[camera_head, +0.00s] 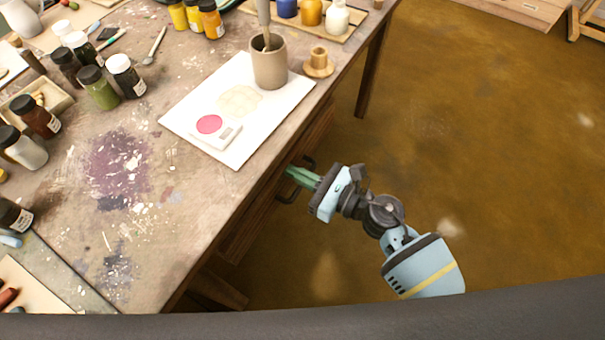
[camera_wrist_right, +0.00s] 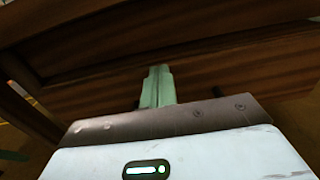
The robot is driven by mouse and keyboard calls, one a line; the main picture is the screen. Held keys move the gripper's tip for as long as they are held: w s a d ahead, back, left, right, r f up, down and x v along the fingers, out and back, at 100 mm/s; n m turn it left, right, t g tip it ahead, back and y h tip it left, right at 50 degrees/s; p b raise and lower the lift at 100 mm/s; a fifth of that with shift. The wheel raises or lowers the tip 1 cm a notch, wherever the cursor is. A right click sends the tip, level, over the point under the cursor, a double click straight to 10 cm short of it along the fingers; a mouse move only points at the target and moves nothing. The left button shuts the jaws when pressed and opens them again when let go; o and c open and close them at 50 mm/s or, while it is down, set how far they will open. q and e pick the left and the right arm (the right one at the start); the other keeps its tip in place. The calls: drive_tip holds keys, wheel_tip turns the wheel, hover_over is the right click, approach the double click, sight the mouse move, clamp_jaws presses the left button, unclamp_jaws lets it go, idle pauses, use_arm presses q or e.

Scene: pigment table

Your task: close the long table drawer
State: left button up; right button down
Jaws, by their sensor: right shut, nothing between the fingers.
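The long drawer (camera_head: 258,218) is a brown wooden front running beneath the table's right edge. It fills much of the right wrist view as dark wood (camera_wrist_right: 235,72). How far it stands out is hard to tell. A dark handle (camera_head: 285,197) shows on the front, partly hidden by my right gripper (camera_head: 292,172). The right gripper's green fingers (camera_wrist_right: 157,84) are shut together with nothing between them. Their tips point at the drawer front at the handle; whether they touch the wood is unclear. My left gripper is not in view.
The table (camera_head: 190,225) carries paint jars, a white sheet (camera_head: 185,112) and a brown cup (camera_head: 268,68) near its right edge. A table leg (camera_head: 372,75) stands beyond the drawer. The brown floor (camera_head: 470,130) to the right is clear around my arm.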

drive_tip(key=shift+w+a+r, duration=0.1)
drive_tip(key=shift+a+r, duration=0.1)
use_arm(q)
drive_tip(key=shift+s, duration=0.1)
use_arm(e)
drive_tip(key=shift+s+d, duration=0.2)
drive_tip(key=shift+d, duration=0.05)
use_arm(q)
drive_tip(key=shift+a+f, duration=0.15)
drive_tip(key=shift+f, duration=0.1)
use_arm(e)
drive_tip(key=v, duration=0.7)
drive_tip(key=shift+s+d+f, duration=0.15)
drive_tip(key=shift+d+f, duration=0.05)
drive_tip(key=shift+d, duration=0.1)
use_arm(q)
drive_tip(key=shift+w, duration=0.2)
